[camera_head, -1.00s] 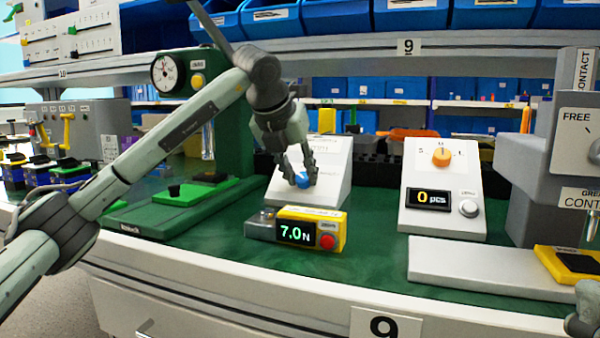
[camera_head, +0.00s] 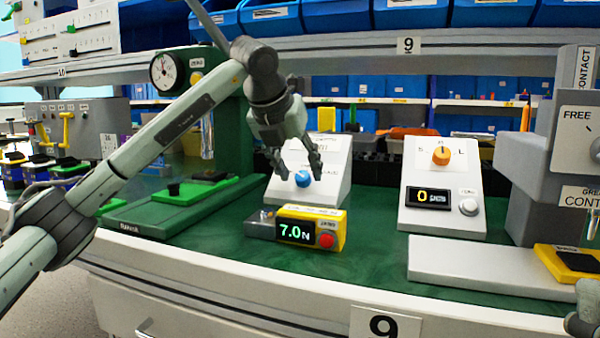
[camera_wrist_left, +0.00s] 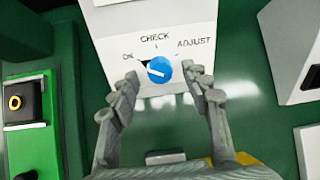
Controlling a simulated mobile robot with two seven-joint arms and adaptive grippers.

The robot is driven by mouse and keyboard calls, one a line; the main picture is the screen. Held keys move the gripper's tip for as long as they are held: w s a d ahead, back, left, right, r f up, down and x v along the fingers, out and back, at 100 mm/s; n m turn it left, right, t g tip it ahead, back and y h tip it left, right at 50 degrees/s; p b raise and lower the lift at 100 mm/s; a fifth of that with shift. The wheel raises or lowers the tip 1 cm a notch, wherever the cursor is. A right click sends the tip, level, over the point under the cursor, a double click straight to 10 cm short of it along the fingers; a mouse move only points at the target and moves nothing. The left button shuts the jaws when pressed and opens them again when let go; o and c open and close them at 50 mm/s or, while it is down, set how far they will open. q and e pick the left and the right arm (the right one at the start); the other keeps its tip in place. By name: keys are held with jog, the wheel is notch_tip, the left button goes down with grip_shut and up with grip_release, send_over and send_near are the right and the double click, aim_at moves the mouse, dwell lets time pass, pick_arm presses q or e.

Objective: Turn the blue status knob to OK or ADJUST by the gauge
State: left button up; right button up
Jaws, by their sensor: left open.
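The blue knob (camera_head: 302,179) sits on the sloped face of a white panel (camera_head: 335,160). In the left wrist view the knob (camera_wrist_left: 159,69) shows a white pointer line slanting to the left, toward the OK side. OK, CHECK and ADJUST are printed around it. My left gripper (camera_head: 300,170) is open, its fingers either side of the knob in the picture and apart from it; they also show in the left wrist view (camera_wrist_left: 161,76). The round dial gauge (camera_head: 168,72) is on a green stand; its needle is too small to read surely. A grey part of my right gripper (camera_head: 583,322) shows at the edge.
A yellow-and-grey box reading 7.0 N (camera_head: 312,230) stands in front of the panel. A white counter box with an orange knob (camera_head: 441,155) stands to the right. A white slab (camera_head: 470,262) lies before it. Green bench top (camera_head: 375,250) is bare between them.

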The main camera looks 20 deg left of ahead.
pick_arm(q)
jog(key=d+v, duration=0.1)
jog(key=v, duration=0.9)
jog(key=shift+s+a+r, duration=0.3)
jog(key=shift+a, duration=0.2)
